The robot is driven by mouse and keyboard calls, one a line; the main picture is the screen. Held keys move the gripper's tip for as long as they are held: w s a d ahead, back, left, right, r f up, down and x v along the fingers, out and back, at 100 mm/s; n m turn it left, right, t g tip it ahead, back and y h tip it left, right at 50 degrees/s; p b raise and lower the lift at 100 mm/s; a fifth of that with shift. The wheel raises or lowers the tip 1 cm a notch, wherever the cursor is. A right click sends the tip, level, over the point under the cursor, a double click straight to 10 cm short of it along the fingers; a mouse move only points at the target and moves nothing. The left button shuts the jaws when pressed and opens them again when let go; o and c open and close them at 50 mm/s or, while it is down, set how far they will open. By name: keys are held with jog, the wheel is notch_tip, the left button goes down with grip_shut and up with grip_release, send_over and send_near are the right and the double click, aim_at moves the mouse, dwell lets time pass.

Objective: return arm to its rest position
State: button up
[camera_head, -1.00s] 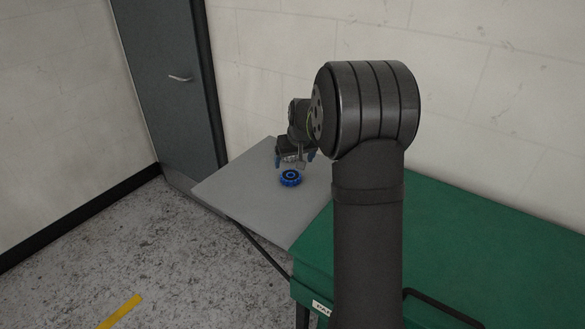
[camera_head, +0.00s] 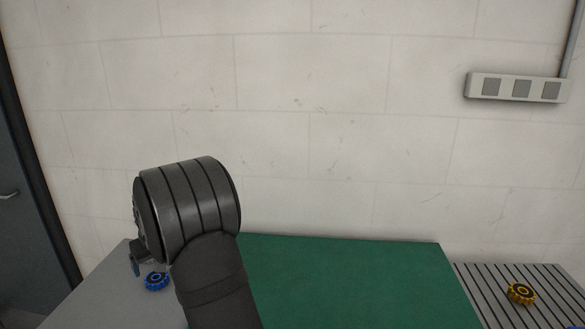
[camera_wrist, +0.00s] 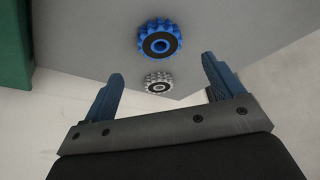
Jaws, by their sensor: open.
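My arm's dark joint housing fills the lower left of the head view. My gripper (camera_wrist: 161,70) is open in the wrist view, with its two blue fingers apart and nothing between them. In the head view only a bit of it (camera_head: 138,263) shows behind the housing, close to a blue toothed wheel (camera_head: 157,281). That wheel (camera_wrist: 158,38) lies on a grey board (camera_head: 95,300), beyond the fingertips and untouched. In the wrist view a silver toothed wheel (camera_wrist: 158,81) also shows near the board's edge; the housing may hide it in the head view.
A green tabletop (camera_head: 350,280) adjoins the grey board and looks clear. A yellow toothed wheel (camera_head: 521,293) sits on a ribbed grey surface (camera_head: 480,285) at the right. A pale wall with a socket strip (camera_head: 520,88) stands behind; a dark door (camera_head: 30,200) is at the left.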

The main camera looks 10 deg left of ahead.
aim_at(156, 277)
jog(key=x, duration=0.8)
jog(key=shift+f, duration=0.1)
notch_tip(156, 277, up, 2)
jog(key=shift+r, duration=0.8)
